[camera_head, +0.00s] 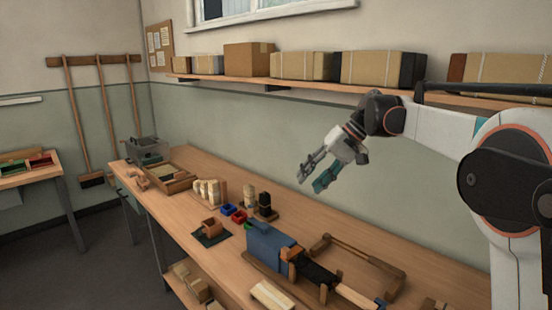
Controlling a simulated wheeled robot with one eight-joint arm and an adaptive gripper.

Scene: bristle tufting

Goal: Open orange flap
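My gripper (313,177) hangs in the air above the bench, right of the picture's middle, with its fingers pointing down and left. Its two fingers, one grey and one teal, stand apart with nothing between them. A blue box-like block (270,245) sits on the bench below it. An orange-brown piece (291,254) stands at the block's right end, beside a black part (316,272). I cannot tell for sure whether this piece is the orange flap. My gripper is well above it and touches nothing.
The wooden workbench (185,213) also carries small red and blue bins (229,210), upright bundles (211,192), a wooden frame (365,257) and a small brown box (212,227) on a dark mat. A wall shelf (290,84) with boxes runs behind my arm.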

